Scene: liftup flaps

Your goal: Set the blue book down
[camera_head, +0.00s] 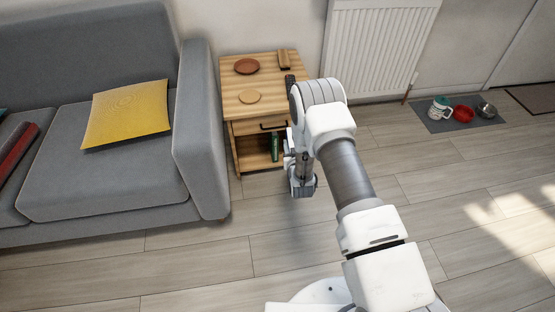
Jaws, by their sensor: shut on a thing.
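My gripper (290,160) is at the front of the small wooden side table (238,127), by its open lower compartment. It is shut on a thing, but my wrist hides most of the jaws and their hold. A narrow, upright, dark green book-like thing (275,147) shows in the compartment opening, just left of my gripper. I cannot tell whether it is in the jaws or stands apart behind them. No clearly blue book shows.
A grey sofa (203,140) stands close on the left. A radiator (380,45) is behind. Bowls sit on a mat (440,123). The front floor is clear.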

